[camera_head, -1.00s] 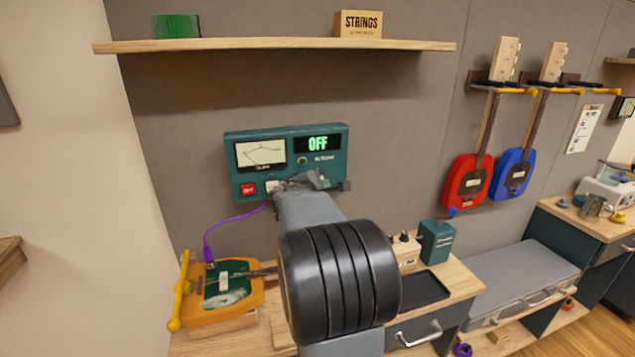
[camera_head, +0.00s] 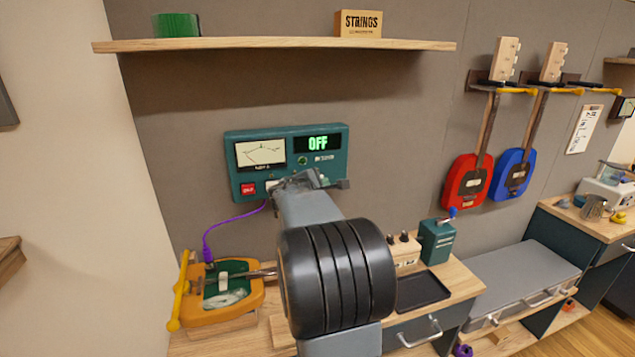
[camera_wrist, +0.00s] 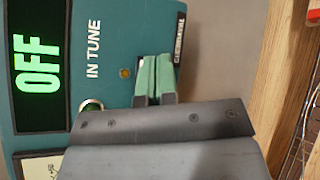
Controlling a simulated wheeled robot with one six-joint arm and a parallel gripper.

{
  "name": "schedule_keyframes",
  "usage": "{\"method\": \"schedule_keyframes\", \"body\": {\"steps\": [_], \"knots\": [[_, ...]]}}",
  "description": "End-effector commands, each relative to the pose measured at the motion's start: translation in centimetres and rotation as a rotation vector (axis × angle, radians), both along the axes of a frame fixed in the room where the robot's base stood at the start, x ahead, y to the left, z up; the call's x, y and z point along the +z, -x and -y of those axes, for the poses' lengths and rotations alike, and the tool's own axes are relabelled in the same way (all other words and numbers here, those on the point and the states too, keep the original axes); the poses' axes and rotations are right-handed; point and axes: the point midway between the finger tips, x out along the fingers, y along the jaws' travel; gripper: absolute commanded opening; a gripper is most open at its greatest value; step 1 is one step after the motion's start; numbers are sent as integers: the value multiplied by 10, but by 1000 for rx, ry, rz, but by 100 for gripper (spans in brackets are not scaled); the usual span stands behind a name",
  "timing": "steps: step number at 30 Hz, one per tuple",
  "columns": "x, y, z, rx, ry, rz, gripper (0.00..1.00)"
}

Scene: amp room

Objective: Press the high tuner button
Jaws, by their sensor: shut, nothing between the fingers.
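The tuner (camera_head: 236,166) is a teal box on the wall with a needle meter (camera_head: 261,153), a green "OFF" display (camera_head: 318,143) and a red button (camera_head: 248,189) at its lower left. My gripper (camera_wrist: 155,58) is shut and empty in front of the tuner's face. In the wrist view the tuner (camera_wrist: 105,20) appears turned on its side, with an "IN TUNE" label and a small amber lamp (camera_wrist: 125,73) just left of the fingers. My arm hides part of the tuner's lower edge. I cannot make out the high button, or whether the fingertips touch the panel.
A purple cable (camera_head: 228,219) runs from the tuner to an orange instrument body (camera_head: 240,302) on the bench. A wooden shelf (camera_head: 275,44) spans the wall above. A teal box (camera_head: 437,242) and black tray (camera_head: 422,291) stand right. Red and blue guitars (camera_head: 512,175) hang farther right.

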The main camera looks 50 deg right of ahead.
Motion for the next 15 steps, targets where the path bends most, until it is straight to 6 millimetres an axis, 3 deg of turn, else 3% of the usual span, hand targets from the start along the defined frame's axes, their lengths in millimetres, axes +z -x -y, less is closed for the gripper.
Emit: {"method": "schedule_keyframes", "body": {"steps": [15], "knots": [[0, -6, 3, 0, 0, 0, 0]]}}
